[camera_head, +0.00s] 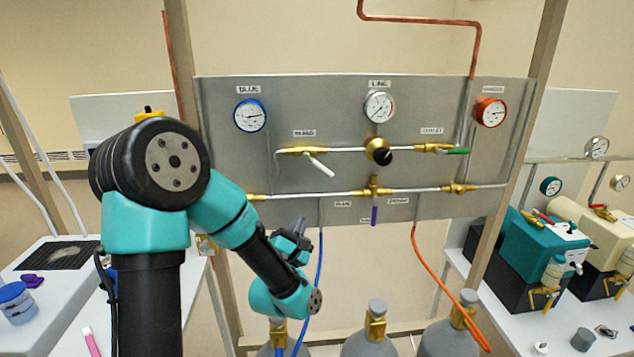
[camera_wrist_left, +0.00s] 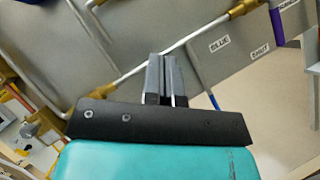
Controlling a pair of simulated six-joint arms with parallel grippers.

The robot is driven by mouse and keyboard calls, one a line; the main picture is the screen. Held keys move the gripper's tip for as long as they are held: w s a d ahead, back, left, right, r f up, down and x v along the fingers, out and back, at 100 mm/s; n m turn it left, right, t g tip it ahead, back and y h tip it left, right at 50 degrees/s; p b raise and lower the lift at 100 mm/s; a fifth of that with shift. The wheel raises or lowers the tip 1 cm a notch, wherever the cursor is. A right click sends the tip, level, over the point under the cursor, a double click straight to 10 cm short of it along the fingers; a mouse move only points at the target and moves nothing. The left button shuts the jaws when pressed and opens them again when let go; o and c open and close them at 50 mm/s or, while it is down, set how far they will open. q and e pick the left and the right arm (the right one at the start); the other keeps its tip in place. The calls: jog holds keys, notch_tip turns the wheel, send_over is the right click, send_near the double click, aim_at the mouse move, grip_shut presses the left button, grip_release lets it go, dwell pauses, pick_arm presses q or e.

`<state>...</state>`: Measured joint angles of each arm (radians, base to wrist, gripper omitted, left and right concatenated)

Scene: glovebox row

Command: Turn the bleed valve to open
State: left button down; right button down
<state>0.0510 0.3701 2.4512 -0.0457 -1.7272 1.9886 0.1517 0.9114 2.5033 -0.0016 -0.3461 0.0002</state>
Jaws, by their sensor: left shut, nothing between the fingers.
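A grey panel (camera_head: 350,95) carries several brass valves. At the upper left is a valve with a white lever (camera_head: 318,165), slanting down to the right off the pipe. A green lever (camera_head: 457,151) at the right lies along its pipe. A purple lever (camera_head: 373,215) hangs straight down at bottom centre and also shows in the wrist view (camera_wrist_left: 278,24). The labels are too small to tell surely which is the bleed valve. My left gripper (camera_head: 299,224) is below the panel's lower left part, empty; its fingers (camera_wrist_left: 166,78) are together in the wrist view. My right gripper is out of view.
A black knob (camera_head: 379,153) and gauges sit on the panel. A blue hose (camera_head: 320,262) hangs close to my left gripper, and an orange hose (camera_head: 432,270) hangs farther right. Grey cylinders (camera_head: 369,340) stand below. Wooden posts flank the panel.

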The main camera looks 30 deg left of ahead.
aim_at(319, 165)
pick_arm(q)
jog(key=d+r+x, duration=0.1)
jog(key=d+x, duration=0.1)
jog(key=x, duration=1.1)
jog(key=shift+s+r, duration=0.25)
jog(key=shift+r, duration=0.05)
jog(key=shift+d, duration=0.2)
